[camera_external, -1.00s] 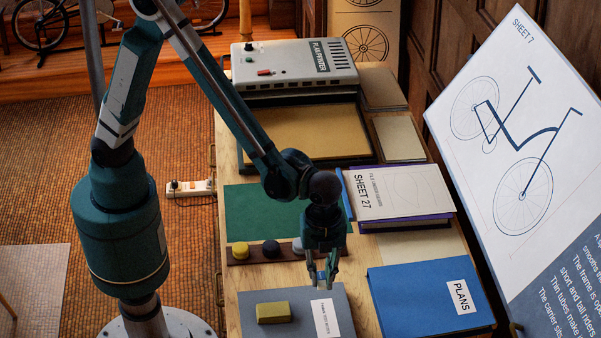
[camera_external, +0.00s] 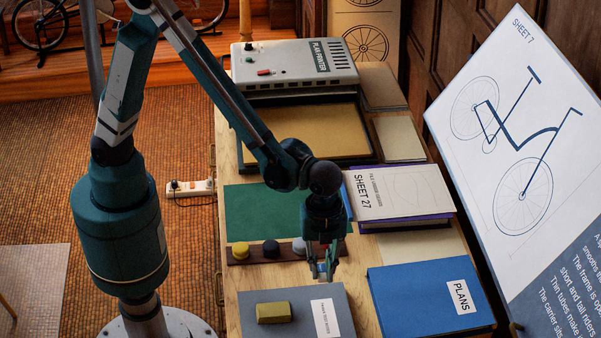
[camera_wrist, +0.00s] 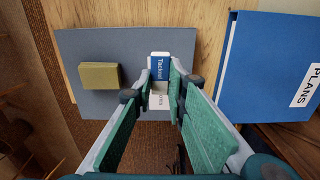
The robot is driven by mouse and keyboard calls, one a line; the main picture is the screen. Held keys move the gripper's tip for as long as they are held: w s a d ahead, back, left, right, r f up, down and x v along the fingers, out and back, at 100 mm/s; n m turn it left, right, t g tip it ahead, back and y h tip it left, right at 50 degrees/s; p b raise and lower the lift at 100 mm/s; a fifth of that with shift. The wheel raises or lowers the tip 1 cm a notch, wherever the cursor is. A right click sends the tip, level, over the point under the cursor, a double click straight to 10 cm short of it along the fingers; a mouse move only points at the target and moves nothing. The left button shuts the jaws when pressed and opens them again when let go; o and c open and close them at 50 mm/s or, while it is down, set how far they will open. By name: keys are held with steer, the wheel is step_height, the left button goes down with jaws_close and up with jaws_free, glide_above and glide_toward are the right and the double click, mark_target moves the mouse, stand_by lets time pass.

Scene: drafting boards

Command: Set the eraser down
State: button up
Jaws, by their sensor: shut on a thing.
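My gripper (camera_external: 326,270) is shut on a small blue-and-white eraser (camera_wrist: 160,66) with lettering on its sleeve. The eraser shows between the fingertips in the wrist view; in the external view the fingers mostly hide it. My gripper (camera_wrist: 161,80) points down near the far right corner of a grey folder (camera_external: 262,299), which has a white label (camera_external: 325,318). I cannot tell exactly how high the eraser is above the surface. A yellow-olive block (camera_external: 273,312) lies on the folder to the left; it also shows in the wrist view (camera_wrist: 99,76).
A blue PLANS binder (camera_external: 420,295) lies to the right. A dark strip (camera_external: 238,259) with round knobs lies behind the folder. The SHEET 27 box (camera_external: 400,190), green mat (camera_external: 250,212) and plan printer (camera_external: 290,65) are farther back. Bare wood (camera_external: 357,255) shows between folder and binder.

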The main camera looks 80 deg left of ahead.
steer(key=shift+w+a, duration=0.1)
stand_by(0.3)
steer(key=shift+w+a, duration=0.35)
steer(key=shift+a, duration=0.2)
steer(key=w+a+n, duration=0.3)
steer(key=w+a, duration=0.2)
steer(key=a, duration=0.7)
steer(key=w+a+n, duration=0.3)
steer(key=w+a, duration=0.1)
steer(key=a, duration=0.8)
steer(key=w+a+n, duration=0.3)
steer(key=w+a, duration=0.2)
steer(key=a, duration=0.7)
steer(key=s+a+n, duration=0.2)
steer(key=a+n, duration=0.1)
steer(key=a, duration=0.9)
steer(key=s+a+r+n+p, duration=0.1)
steer(key=s+a+n, duration=0.2)
steer(key=a, duration=1)
steer(key=s+a+n, duration=0.2)
steer(key=a+n, duration=0.1)
steer(key=a, duration=0.9)
steer(key=shift+s+a+r, duration=0.2)
steer(key=shift+s+r, duration=0.05)
steer(key=shift+r, duration=0.1)
steer(key=shift+f, duration=3.15)
